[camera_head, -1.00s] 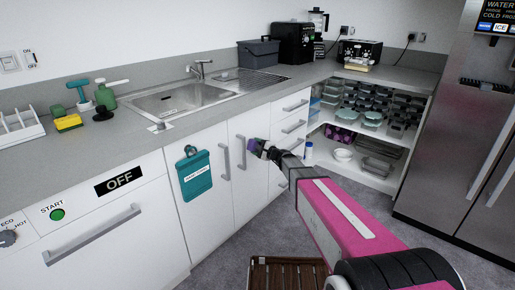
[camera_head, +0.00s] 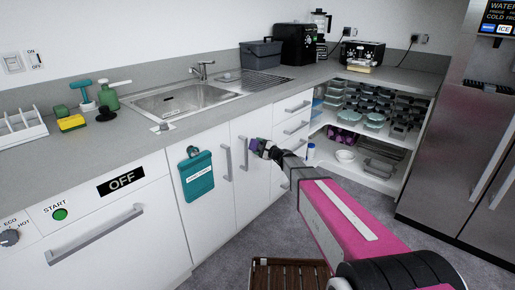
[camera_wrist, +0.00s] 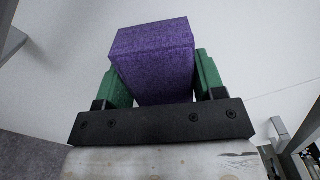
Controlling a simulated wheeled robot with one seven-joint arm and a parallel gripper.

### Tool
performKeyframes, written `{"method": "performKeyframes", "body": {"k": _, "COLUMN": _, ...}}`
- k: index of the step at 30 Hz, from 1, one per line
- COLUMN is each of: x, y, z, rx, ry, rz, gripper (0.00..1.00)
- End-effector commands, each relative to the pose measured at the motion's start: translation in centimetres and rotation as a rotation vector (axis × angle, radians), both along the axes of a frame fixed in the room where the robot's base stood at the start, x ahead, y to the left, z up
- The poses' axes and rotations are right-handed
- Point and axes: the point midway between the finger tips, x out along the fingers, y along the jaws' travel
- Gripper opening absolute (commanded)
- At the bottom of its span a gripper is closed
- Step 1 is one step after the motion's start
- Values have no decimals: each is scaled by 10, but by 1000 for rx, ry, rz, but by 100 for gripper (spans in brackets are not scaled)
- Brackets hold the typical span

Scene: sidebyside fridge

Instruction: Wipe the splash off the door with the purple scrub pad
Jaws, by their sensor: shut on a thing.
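The purple scrub pad (camera_wrist: 152,62) is a rough block held between the two green fingers of my gripper (camera_wrist: 155,82) in the wrist view. In the head view my gripper (camera_head: 264,149) and the small purple end of the pad (camera_head: 254,145) are in front of the white cupboard door (camera_head: 247,188), just right of its upper handle. The wrist view shows a plain white surface beyond the pad; I cannot tell whether the pad touches it. No splash can be made out in either view; the pad and arm may hide it.
A long bar handle (camera_head: 243,153) is close left of the pad. The drawers (camera_head: 293,128) and open corner shelves (camera_head: 345,170) are to the right. A brown slatted object (camera_head: 289,274) is on the floor.

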Motion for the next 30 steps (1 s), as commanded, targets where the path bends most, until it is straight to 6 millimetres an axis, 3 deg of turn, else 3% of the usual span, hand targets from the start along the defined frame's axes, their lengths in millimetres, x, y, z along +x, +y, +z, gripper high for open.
{"method": "performKeyframes", "body": {"k": 11, "x": 23, "y": -19, "z": 0, "rx": 0, "ry": -1, "rz": -1, "gripper": 41}}
{"method": "performKeyframes", "body": {"k": 17, "x": 26, "y": -18, "z": 0, "rx": 0, "ry": 0, "rz": 0, "gripper": 41}}
{"method": "performKeyframes", "body": {"k": 30, "x": 6, "y": 0, "z": 0, "rx": 1, "ry": 0, "rz": 4, "gripper": 41}}
